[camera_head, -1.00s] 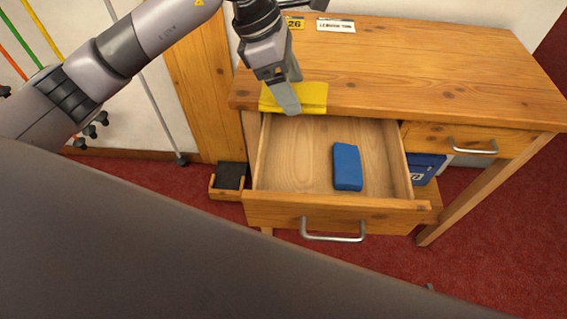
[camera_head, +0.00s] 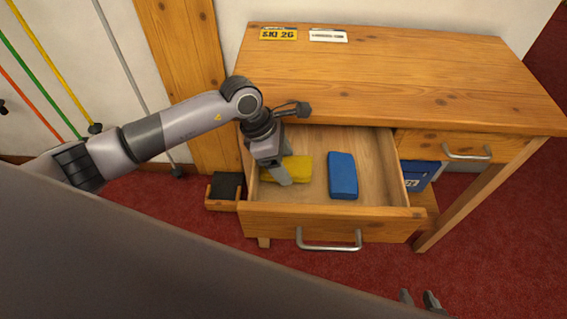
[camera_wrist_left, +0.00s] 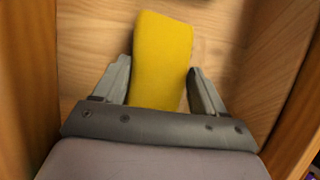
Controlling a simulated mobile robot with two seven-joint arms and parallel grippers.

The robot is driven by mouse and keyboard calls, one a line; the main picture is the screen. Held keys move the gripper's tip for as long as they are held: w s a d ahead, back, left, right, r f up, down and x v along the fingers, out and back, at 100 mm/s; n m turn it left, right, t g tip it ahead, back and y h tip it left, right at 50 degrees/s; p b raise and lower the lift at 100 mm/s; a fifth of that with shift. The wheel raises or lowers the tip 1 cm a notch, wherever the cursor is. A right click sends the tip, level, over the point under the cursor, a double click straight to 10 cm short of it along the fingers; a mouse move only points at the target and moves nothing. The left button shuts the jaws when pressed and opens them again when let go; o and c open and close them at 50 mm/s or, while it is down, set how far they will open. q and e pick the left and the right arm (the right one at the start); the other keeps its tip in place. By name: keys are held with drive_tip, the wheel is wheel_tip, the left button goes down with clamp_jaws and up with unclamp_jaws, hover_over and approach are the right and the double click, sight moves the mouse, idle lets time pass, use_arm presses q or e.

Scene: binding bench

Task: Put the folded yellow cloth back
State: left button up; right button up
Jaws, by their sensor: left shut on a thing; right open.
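The folded yellow cloth (camera_head: 299,167) is inside the open drawer (camera_head: 330,222), toward its left side. My left gripper (camera_head: 284,180) reaches down into the drawer and is shut on the cloth. In the left wrist view the cloth (camera_wrist_left: 162,60) runs between the two fingers (camera_wrist_left: 155,95), with the drawer's wooden floor beyond it. I cannot tell whether the cloth touches the floor. My right gripper (camera_head: 420,300) shows only as fingertips at the bottom edge, apart and empty, in front of the bench.
A blue folded block (camera_head: 343,176) lies in the drawer just right of the cloth. The wooden bench top (camera_head: 400,75) holds a yellow plate (camera_head: 278,34) and a white plate (camera_head: 328,36) at the back. A small dark-filled box (camera_head: 225,190) is left of the drawer.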

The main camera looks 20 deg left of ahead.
use_arm(q)
drive_tip(key=shift+f, duration=0.75)
drive_tip(key=shift+f, duration=0.1)
drive_tip(key=o, duration=0.7)
drive_tip(key=shift+o, duration=0.2)
